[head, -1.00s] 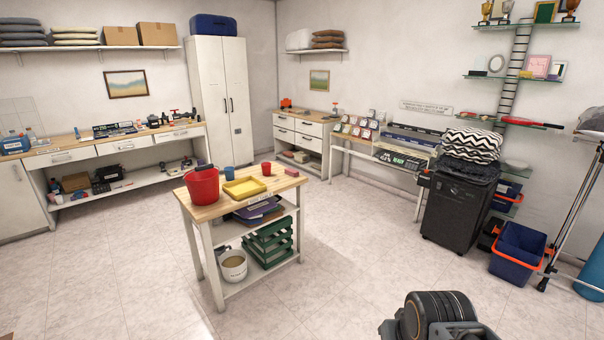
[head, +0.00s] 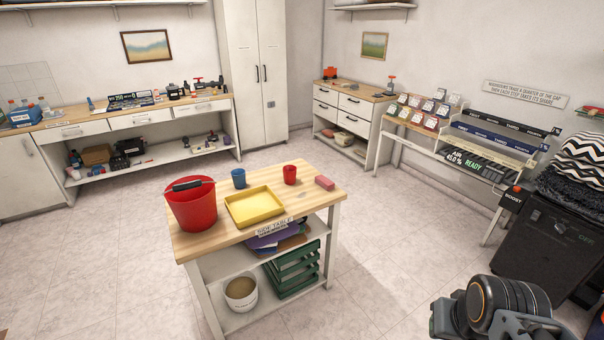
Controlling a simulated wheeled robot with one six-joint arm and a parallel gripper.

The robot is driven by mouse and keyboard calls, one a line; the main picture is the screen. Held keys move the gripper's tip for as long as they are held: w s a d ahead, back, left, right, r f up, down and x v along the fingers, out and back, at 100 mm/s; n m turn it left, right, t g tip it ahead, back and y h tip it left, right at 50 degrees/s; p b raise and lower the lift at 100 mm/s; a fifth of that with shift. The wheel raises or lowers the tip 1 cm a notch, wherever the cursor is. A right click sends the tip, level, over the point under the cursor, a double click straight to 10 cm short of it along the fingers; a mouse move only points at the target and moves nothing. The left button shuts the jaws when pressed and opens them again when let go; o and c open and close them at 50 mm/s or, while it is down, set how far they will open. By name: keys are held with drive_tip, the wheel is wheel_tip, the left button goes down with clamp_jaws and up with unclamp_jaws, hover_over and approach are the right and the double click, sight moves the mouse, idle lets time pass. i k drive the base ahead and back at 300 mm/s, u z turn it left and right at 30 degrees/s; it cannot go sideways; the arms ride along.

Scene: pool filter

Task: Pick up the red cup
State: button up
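The red cup (head: 290,175) stands upright on the wooden top of the side table (head: 328,199), near its back edge. It is small and sits between a blue cup (head: 239,178) on its left and a pink block (head: 324,182) on its right. A yellow tray (head: 254,206) lies in front of it. A larger red bucket (head: 192,207) with a dark handle stands at the table's left. Part of my arm shows at the lower right, well apart from the table. My gripper's fingers do not show.
The side table's lower shelf holds a white bucket (head: 241,293) and green trays (head: 293,270). A black bin (head: 545,240) stands at the right. A workbench (head: 130,117) runs along the back left wall. The floor between the table and the bin is clear.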

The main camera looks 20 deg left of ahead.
sight(290, 175)
drive_tip(key=i, duration=2.65)
drive_tip(key=u, duration=4)
